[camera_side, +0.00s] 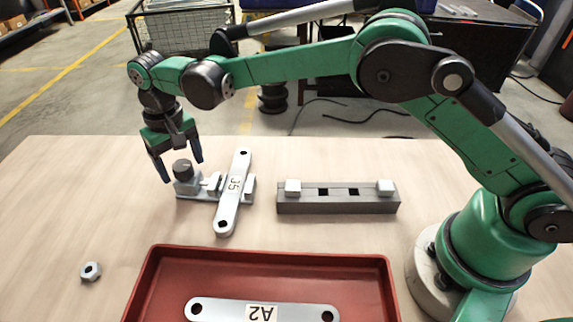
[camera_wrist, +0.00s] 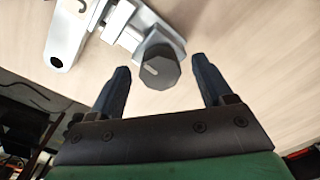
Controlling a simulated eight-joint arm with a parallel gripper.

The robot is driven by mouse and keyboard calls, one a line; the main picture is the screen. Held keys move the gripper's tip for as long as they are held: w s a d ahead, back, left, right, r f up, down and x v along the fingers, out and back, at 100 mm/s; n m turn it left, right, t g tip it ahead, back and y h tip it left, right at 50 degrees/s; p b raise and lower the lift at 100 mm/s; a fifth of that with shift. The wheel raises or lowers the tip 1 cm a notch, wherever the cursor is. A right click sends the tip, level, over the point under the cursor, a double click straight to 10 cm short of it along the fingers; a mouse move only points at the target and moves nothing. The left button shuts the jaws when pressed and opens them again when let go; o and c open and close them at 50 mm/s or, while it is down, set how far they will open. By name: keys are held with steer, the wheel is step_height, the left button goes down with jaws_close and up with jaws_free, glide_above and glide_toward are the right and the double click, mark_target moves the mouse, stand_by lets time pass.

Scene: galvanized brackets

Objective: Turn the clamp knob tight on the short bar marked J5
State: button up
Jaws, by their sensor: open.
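The short bar marked J5 (camera_side: 233,193) lies across the grey clamp (camera_side: 204,188) on the table, a hole at each end. The dark clamp knob (camera_side: 182,168) stands at the clamp's left end. My gripper (camera_side: 178,170) is open, its fingers on either side of and above the knob. In the wrist view the dark faceted knob (camera_wrist: 158,68) sits between and beyond the open fingertips of my gripper (camera_wrist: 162,80), with no contact visible.
A dark grey block (camera_side: 338,201) with light pads and square openings lies right of the clamp. A red tray (camera_side: 150,285) at the front holds a bar marked A2 (camera_side: 262,311). A loose nut (camera_side: 90,271) lies at front left. The table's left side is mostly clear.

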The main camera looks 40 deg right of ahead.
steer(key=n, duration=0.3)
jaws_close()
stand_by(0.4)
